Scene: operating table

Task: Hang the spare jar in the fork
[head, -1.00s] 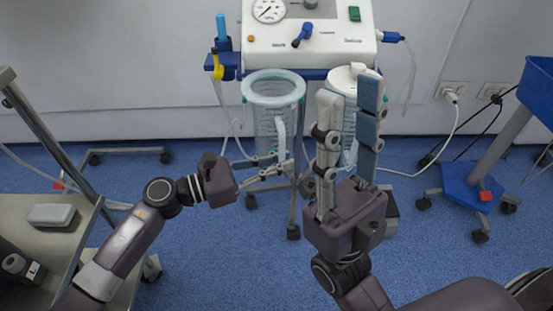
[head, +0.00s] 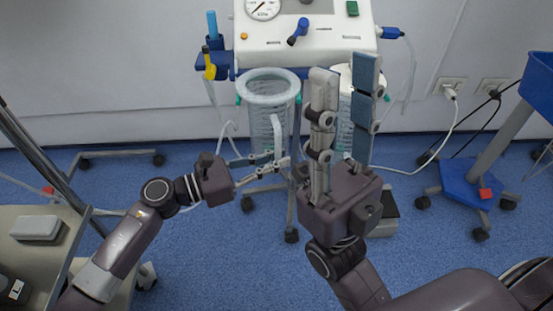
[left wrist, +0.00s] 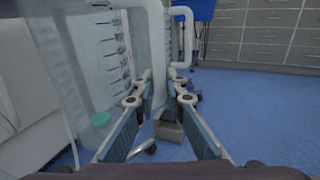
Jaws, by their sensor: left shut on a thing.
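The spare jar (head: 268,118), clear with a pale rim and a scale, is upright in front of the suction unit's left side. My left gripper (head: 284,163) is shut on its white handle, low on the jar's right side. In the left wrist view the jar (left wrist: 92,60) fills the left, and its handle (left wrist: 157,45) runs down to my left gripper's fingers (left wrist: 162,88). Small green tips show beside the rim; whether the fork bears the jar I cannot tell. My right gripper (head: 344,78) points up, open and empty.
The white suction unit (head: 308,38) stands against the wall. A second jar (head: 345,100) on its right is partly hidden by my right gripper. A side table (head: 30,255) is at left, a blue cart base (head: 467,185) at right.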

